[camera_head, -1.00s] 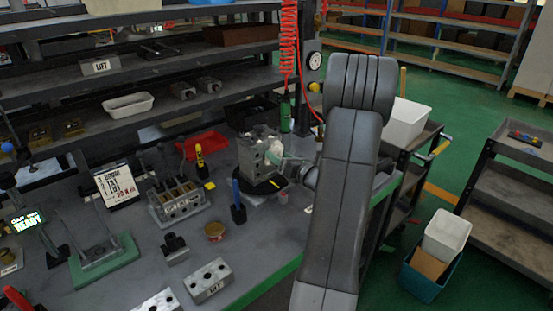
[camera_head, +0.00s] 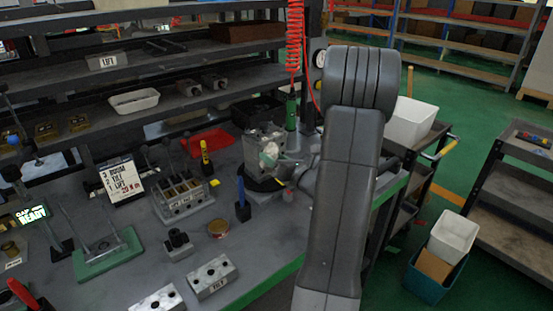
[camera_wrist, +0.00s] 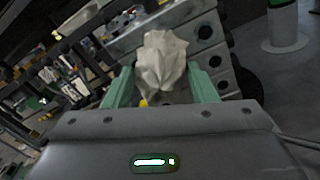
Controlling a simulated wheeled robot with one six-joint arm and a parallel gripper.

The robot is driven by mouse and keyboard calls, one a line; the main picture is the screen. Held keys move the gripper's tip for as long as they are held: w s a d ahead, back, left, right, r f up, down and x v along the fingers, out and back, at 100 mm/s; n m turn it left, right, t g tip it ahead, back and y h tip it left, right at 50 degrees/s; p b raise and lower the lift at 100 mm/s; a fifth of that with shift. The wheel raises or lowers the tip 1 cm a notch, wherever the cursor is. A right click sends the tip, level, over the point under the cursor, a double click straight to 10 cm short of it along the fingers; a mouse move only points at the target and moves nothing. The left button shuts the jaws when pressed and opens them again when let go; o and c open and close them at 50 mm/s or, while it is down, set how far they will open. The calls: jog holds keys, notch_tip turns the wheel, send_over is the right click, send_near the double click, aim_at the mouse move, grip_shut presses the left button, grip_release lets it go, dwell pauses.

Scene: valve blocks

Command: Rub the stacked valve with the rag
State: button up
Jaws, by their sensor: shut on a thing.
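The stacked valve (camera_head: 258,145) is a grey metal block stack standing on a dark round base on the bench. In the wrist view the valve (camera_wrist: 222,62) shows a row of dark round holes along its side. My gripper (camera_wrist: 158,92) has pale green fingers closed on a crumpled off-white rag (camera_wrist: 163,62). The rag (camera_head: 270,153) is at the valve's near face in the head view and seems to touch it; the exact contact is hidden. My arm comes from the right and hides part of the gripper.
A blue upright tool (camera_head: 242,197), a yellow-black tool (camera_head: 205,158) and a valve manifold (camera_head: 184,198) stand left of the valve. Loose blocks (camera_head: 211,278) lie near the front edge. A cart (camera_head: 425,160) is at the right.

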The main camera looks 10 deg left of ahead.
jog(key=shift+v, duration=2.8)
jog(key=shift+d, duration=0.1)
jog(key=shift+v, duration=1.45)
